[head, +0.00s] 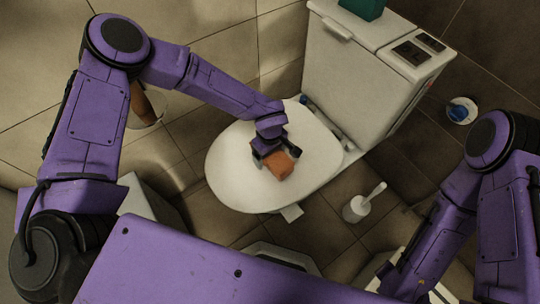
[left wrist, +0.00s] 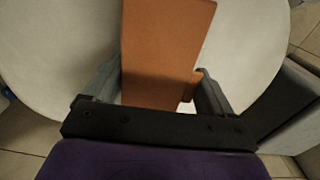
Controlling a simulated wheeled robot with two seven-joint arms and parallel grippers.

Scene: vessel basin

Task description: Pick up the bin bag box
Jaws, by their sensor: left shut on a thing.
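The bin bag box is an orange-brown box (head: 280,164) above the closed white toilet lid (head: 228,165) in the head view. It also fills the middle of the left wrist view (left wrist: 163,45). My left gripper (head: 272,154) is shut on the box, with one finger on each side of it in the left wrist view (left wrist: 160,92). I cannot tell whether the box touches the lid. My right arm comes in at the right of the head view, but its fingertips cannot be made out.
The white toilet tank (head: 345,75) stands behind the lid, with a green box (head: 363,8) and a dark panel (head: 411,53) on top. A small white bowl (head: 461,111) lies farther right.

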